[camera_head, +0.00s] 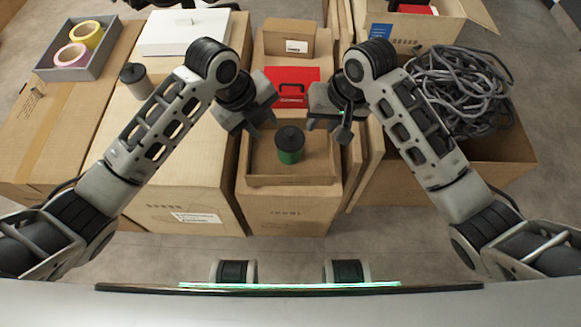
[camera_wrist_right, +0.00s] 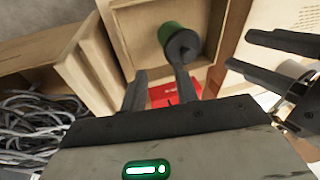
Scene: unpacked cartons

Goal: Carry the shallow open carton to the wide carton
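The shallow open carton (camera_head: 291,181) is a brown tray on top of a brown carton in the centre. A green canister (camera_head: 289,147) with a dark lid stands in it. The right wrist view shows the tray's side wall (camera_wrist_right: 118,40) and the canister (camera_wrist_right: 172,38). My left gripper (camera_head: 248,122) is open above the tray's left side. My right gripper (camera_head: 329,128) is open above its right side; its separated fingers (camera_wrist_right: 160,90) hold nothing. A broad carton (camera_head: 180,175) with a white label stands left of the tray; I cannot tell whether it is the wide carton.
A red box (camera_head: 291,87) and a small brown box (camera_head: 289,38) sit behind the tray. An open carton of grey cables (camera_head: 455,90) stands right. A grey canister (camera_head: 135,78) and white box (camera_head: 185,32) rest on the broad carton. A grey tray (camera_head: 80,45) holds tape rolls.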

